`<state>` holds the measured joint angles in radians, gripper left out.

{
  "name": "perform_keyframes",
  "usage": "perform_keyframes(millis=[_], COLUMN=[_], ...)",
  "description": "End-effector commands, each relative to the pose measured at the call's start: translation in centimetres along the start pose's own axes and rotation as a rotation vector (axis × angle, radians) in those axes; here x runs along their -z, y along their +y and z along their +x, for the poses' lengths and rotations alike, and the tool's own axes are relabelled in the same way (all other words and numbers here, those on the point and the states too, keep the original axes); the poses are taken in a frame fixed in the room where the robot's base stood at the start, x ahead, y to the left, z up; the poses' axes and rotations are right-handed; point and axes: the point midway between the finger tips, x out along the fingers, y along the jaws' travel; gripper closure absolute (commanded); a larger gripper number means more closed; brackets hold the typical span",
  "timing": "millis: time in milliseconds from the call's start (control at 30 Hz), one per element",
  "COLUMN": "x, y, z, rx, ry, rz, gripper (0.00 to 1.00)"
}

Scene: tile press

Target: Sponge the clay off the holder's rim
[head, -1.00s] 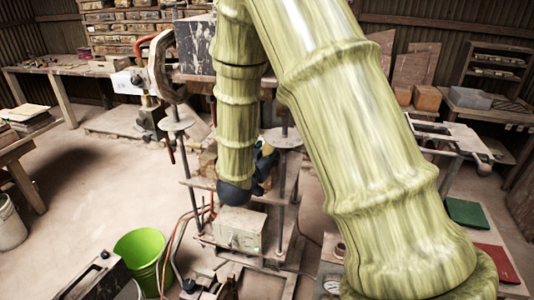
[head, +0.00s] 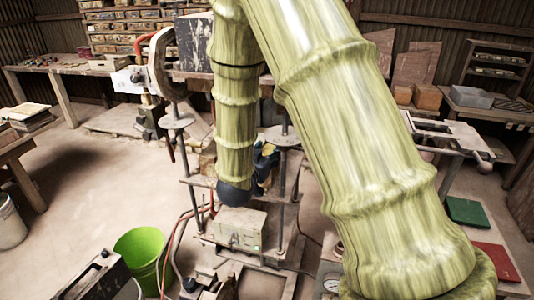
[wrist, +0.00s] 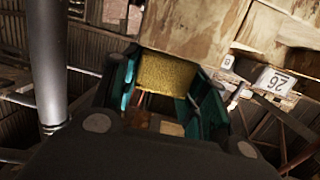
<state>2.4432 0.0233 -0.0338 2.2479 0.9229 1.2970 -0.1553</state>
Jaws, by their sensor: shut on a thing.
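My gripper (wrist: 165,80) shows in the wrist view with two teal fingers, one on each side of a yellow sponge (wrist: 164,72). It is shut on the sponge. A pale, clay-stained block (wrist: 195,28) is just beyond the sponge, at the top of the wrist view; it may be the holder. The sponge's far edge appears to meet it, but I cannot tell whether they touch. No clay on a rim can be made out. In the head view my gripper (head: 265,160) is mostly hidden behind my arm, among the posts of the press (head: 284,175). The sponge is hidden there.
A metal post (wrist: 47,65) stands close on the left of the wrist view. In the head view a control box (head: 240,230) sits low on the press, and a green bucket (head: 140,258) stands on the floor to the left. Open floor (head: 100,185) lies left of the press.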

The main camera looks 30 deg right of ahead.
Motion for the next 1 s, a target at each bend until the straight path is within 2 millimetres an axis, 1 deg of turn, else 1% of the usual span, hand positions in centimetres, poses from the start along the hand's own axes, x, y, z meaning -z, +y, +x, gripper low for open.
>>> perform_keyframes(millis=[267, 567, 867, 1000], x=[-0.2, 0.0, 0.1, 0.0], y=[0.0, -0.1, -0.2, -0.2], z=[0.1, 1.3, 1.4, 1.9], rx=[0.000, 0.000, 0.001, 0.001], ry=[0.000, 0.000, 0.000, 0.001], rz=[0.000, 0.000, 0.000, 0.000], gripper=[0.75, 0.75, 0.75, 0.75])
